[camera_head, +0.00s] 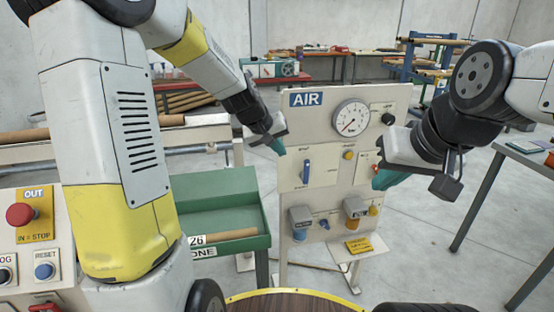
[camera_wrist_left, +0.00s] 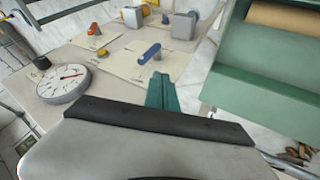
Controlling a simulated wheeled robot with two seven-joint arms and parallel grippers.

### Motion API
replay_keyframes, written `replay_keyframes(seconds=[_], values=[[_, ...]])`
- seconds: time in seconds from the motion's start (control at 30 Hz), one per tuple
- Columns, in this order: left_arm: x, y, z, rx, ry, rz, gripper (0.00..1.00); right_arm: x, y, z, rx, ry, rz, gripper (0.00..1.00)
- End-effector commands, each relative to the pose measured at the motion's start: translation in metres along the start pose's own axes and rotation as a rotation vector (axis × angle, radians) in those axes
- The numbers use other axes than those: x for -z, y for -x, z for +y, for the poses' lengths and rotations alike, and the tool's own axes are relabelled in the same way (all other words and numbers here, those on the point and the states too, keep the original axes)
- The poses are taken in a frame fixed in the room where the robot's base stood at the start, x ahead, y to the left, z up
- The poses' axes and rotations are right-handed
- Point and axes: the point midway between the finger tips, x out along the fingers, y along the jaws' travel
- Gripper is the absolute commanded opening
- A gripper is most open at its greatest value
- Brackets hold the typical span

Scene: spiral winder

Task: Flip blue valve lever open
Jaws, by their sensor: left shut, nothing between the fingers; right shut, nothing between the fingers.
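The blue valve lever (camera_head: 306,171) stands upright on the left of the AIR panel (camera_head: 330,180), below the AIR sign. In the left wrist view the blue lever (camera_wrist_left: 149,53) lies just beyond the fingertips. My left gripper (camera_head: 279,147) has its teal fingers shut and empty, up and to the left of the lever. The fingers (camera_wrist_left: 161,92) also show in the left wrist view, apart from the lever as far as I can tell. My right gripper (camera_head: 388,179) is shut and empty at the panel's right edge, and it partly hides the fittings there.
A round gauge (camera_head: 350,117) and a black knob (camera_head: 388,119) sit above the lever. Filter units (camera_head: 301,215) are mounted below. A green tray (camera_head: 215,199) stands left of the panel. A table (camera_head: 520,185) is at the right. Open floor lies between.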

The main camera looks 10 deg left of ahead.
Motion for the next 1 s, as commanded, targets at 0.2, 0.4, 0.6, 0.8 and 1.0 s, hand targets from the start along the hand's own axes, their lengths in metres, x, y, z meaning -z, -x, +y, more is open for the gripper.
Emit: replay_keyframes(seconds=[0.2,0.4,0.6,0.8,1.0], values=[[0.006,-0.019,-0.001,-0.012,0.029,0.001,0.00,0.000,0.000,0.000,0.000,0.000,0.000,0.00],[0.006,-0.019,-0.001,-0.012,0.029,0.001,0.00,0.000,0.000,0.000,0.000,0.000,0.000,0.00],[0.005,-0.024,-0.001,-0.012,0.029,-0.001,0.00,0.000,0.000,0.000,0.000,0.000,0.000,0.00],[0.004,-0.052,-0.001,-0.011,0.028,-0.005,0.00,0.000,0.000,0.000,0.000,0.000,0.000,0.00],[0.004,-0.097,0.000,-0.012,0.028,-0.004,0.00,0.000,0.000,0.000,0.000,0.000,0.000,0.00]])
